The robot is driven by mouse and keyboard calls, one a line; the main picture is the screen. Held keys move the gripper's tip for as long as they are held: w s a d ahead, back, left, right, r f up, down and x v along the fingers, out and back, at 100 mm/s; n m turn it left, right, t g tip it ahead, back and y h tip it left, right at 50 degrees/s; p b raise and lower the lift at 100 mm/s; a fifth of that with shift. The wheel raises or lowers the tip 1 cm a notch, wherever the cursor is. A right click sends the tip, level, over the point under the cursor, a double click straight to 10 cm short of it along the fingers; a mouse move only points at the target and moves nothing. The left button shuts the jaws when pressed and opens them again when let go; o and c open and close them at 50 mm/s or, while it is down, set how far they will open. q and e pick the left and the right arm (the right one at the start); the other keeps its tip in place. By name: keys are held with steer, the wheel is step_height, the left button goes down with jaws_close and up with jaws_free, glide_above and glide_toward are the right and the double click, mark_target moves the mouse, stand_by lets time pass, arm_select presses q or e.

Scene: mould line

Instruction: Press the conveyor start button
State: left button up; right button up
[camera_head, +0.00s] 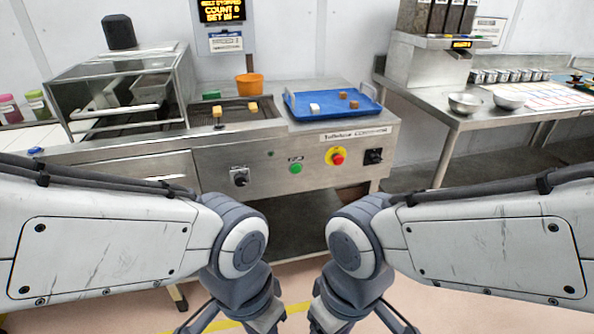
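The green button (295,168) sits on the steel front panel of the conveyor (215,165), under a small label. A red mushroom button on a yellow plate (337,157) is to its right. My two arms come in from the left and right and bend downward at the bottom centre, below and in front of the panel. Their grippers do not show. Nothing touches the green button, and it is in clear view.
A dark knob (240,177) and a black switch (373,156) flank the buttons. Above are a blue tray (330,112) with small blocks, an orange cup (249,84) and a display (220,11) reading belt stopped. A side table with bowls (465,103) stands right.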

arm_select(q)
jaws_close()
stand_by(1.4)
